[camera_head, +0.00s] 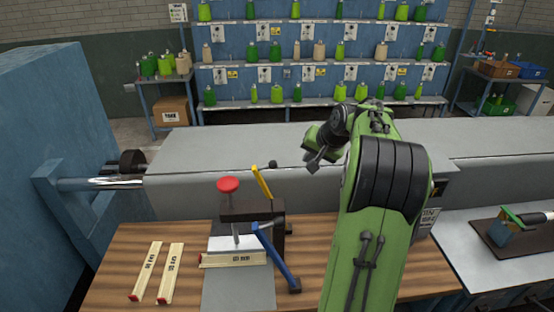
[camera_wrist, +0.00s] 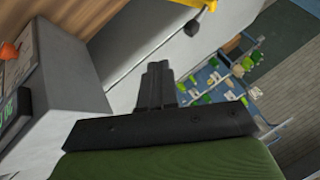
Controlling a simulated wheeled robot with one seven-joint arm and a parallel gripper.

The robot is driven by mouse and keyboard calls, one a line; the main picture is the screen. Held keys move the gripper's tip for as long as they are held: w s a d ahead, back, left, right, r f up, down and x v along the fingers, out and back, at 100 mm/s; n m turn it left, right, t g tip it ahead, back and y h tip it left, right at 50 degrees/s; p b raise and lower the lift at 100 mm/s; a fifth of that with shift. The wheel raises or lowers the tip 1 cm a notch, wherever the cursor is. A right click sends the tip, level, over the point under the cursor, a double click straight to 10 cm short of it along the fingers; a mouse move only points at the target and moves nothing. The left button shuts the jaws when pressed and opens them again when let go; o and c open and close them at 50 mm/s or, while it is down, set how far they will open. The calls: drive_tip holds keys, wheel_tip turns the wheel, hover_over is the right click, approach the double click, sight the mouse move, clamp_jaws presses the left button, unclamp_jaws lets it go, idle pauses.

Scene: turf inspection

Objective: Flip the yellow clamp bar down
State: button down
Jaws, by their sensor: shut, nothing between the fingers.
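The yellow clamp bar (camera_head: 262,182) stands raised and tilted on the dark clamp fixture (camera_head: 250,211) on the wooden bench. A red knob (camera_head: 228,184) tops a spindle at the fixture's left, and a blue lever (camera_head: 275,255) slants down at its front right. My gripper (camera_head: 315,165) is to the right of the yellow bar, apart from it, above the grey machine bed. Its fingers (camera_wrist: 156,88) are together and empty in the wrist view. A yellow piece (camera_wrist: 208,4) shows at the top edge there; I cannot tell if it is the bar.
A labelled wooden strip (camera_head: 234,260) lies at the fixture, with two more (camera_head: 158,272) at bench left. The long grey machine bed (camera_head: 225,148) runs behind the bench. A blue cabinet (camera_head: 50,130) stands at left. Shelves of bottles (camera_head: 320,50) are far behind.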

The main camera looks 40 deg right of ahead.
sight(255, 172)
drive_tip(key=w+f+p, duration=0.2)
drive_tip(key=w+f, duration=0.6)
drive_tip(key=w, duration=0.2)
drive_tip(key=shift+a, duration=0.4)
drive_tip(key=shift+f, duration=0.1)
drive_tip(key=shift+g+h, duration=0.3)
drive_tip(key=shift+h, duration=0.3)
drive_tip(key=w+a, duration=0.1)
drive_tip(key=a, duration=0.1)
drive_tip(key=w+a+f+b, duration=0.1)
drive_tip(key=w+a, duration=0.1)
drive_tip(key=w+a+b, duration=0.1)
drive_tip(key=w+a, duration=0.1)
drive_tip(key=a, duration=0.1)
drive_tip(key=shift+a+f, duration=0.1)
drive_tip(key=shift+f, duration=0.3)
drive_tip(key=shift+r, duration=0.1)
